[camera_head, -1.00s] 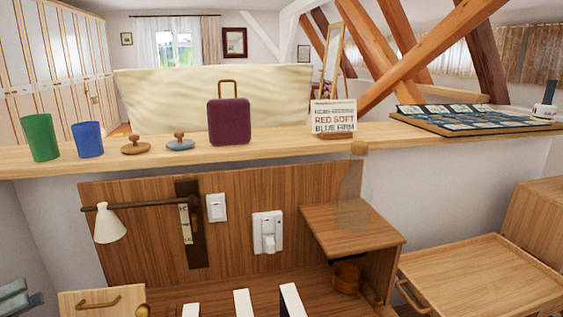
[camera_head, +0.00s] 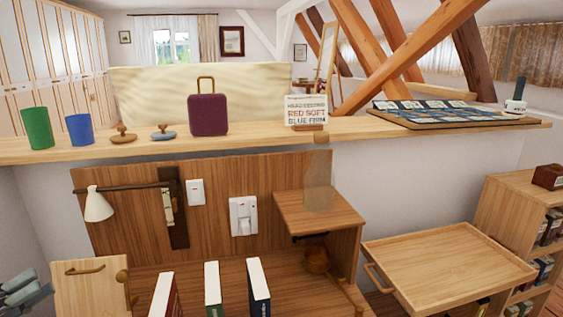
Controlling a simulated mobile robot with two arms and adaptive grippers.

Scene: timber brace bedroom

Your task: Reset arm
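My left gripper (camera_head: 24,291) shows only in part at the lower left edge, as grey-blue pieces. It is apart from the small wooden door or drawer front (camera_head: 92,287) to its right. Nothing is seen held in it, and how far its fingers are spread is not clear. My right gripper and arm are out of view.
A ledge (camera_head: 365,129) carries a green cup (camera_head: 37,128), a blue cup (camera_head: 81,130), a purple case (camera_head: 208,116) and a sign (camera_head: 306,112). Below are a wall lamp (camera_head: 98,204), upright books (camera_head: 213,290), a wooden tray (camera_head: 447,268) and a bookshelf (camera_head: 510,210).

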